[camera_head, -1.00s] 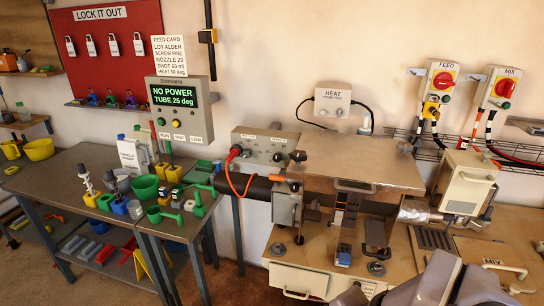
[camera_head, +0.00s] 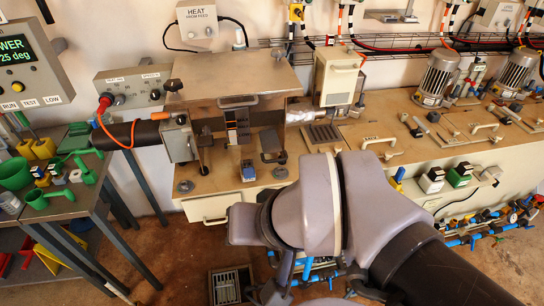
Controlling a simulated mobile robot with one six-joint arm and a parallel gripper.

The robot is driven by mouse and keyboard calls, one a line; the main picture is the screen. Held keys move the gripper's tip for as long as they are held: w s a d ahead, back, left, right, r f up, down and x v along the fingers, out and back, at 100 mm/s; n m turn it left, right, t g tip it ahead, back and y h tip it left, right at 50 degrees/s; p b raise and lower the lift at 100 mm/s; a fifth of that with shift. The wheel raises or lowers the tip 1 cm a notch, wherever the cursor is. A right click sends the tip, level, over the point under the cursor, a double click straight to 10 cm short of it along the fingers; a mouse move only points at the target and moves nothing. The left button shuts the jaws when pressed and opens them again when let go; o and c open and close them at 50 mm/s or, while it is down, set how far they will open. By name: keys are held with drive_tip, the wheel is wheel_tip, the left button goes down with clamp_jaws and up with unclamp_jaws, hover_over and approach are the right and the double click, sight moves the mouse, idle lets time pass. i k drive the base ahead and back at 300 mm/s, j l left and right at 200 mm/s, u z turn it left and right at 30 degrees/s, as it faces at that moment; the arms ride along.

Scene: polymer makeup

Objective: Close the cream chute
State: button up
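My gripper cannot be made out clearly. Dark parts show below the arm's grey joints near the bottom edge, and no fingertips can be told apart there.
The steel-topped machine (camera_head: 226,88) stands left of the cream housing. Motors (camera_head: 437,77) stand farther right. A dark table with green vessels is at left. Floor shows in front.

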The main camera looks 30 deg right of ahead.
sight(337, 80)
drive_tip(key=z, duration=0.35)
drive_tip(key=k+l+z, duration=0.1)
drive_tip(key=z, duration=0.25)
drive_tip(key=l+z, duration=0.15)
drive_tip(key=z, duration=0.2)
